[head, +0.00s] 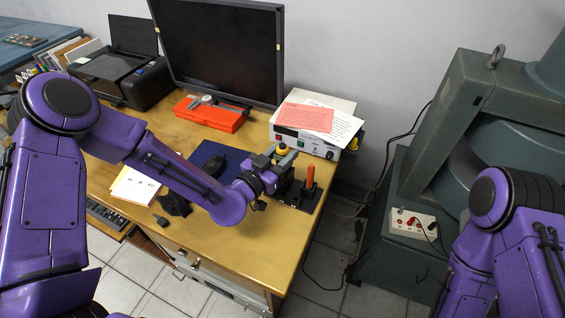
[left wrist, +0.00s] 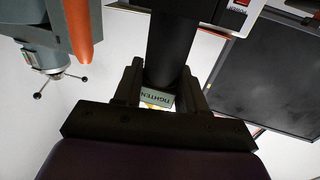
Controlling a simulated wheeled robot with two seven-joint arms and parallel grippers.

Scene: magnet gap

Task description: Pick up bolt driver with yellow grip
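The bolt driver with the yellow grip (head: 283,149) stands in the black holder at the right front of the desk, with its yellow top showing beside my left gripper. My left gripper (head: 274,161) is at this driver. In the left wrist view, the two fingers of my left gripper (left wrist: 161,82) are apart, one on each side of a dark cylinder (left wrist: 173,45). A "TIGHTEN" label (left wrist: 157,98) and a bit of yellow show between them. Whether the fingers press on it is unclear. My right gripper is out of view.
An orange-handled driver (head: 309,175) stands close by in the black holder (head: 297,195); its handle (left wrist: 78,30) also shows in the left wrist view. A power supply (head: 312,142) with papers, a red case (head: 211,115) and a monitor (head: 220,48) stand behind.

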